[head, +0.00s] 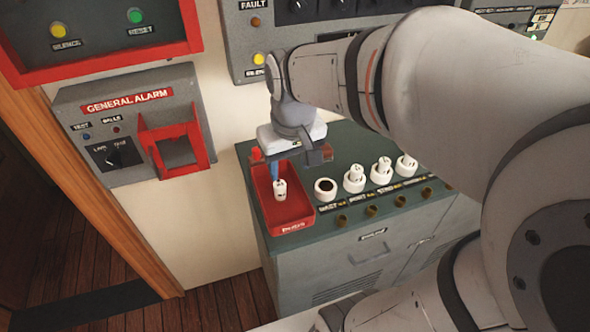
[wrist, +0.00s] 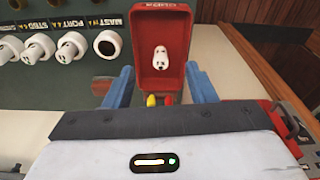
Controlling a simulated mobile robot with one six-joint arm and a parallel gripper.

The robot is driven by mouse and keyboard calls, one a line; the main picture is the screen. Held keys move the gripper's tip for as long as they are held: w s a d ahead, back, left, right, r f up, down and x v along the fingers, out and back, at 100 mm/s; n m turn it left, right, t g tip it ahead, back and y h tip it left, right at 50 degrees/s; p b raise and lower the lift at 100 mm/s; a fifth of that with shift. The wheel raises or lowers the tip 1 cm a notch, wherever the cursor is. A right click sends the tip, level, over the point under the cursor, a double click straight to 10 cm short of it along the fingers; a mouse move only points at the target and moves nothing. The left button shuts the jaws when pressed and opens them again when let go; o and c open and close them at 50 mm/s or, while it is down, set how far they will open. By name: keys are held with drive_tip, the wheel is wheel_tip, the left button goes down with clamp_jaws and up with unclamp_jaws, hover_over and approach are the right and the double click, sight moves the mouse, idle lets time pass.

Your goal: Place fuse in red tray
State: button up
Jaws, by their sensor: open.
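The white fuse (head: 281,191) is inside the red tray (head: 306,208) at the left end of the cabinet top. In the wrist view the fuse (wrist: 161,58) shows near the middle of the red tray (wrist: 181,30), clear of its walls. My gripper (head: 276,172) is over the tray. In the wrist view my gripper's (wrist: 160,85) blue fingers are spread wide, one on each side of the tray, with nothing between them. The fuse is apart from both fingers. Part of the tray's near end is hidden behind the gripper body.
An empty round socket (head: 325,187) is just right of the tray, followed by a row of seated white fuses (head: 354,178). The general alarm box (head: 140,122) is on the wall to the left. Small yellow and red tips (wrist: 151,100) show by the gripper body.

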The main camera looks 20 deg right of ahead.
drive_tip(key=s+m+t, duration=0.1)
drive_tip(key=s, duration=0.5)
drive_tip(key=shift+s+d+f+t, duration=0.2)
drive_tip(key=shift+s+d+t, duration=0.05)
drive_tip(key=shift+s+t, duration=0.05)
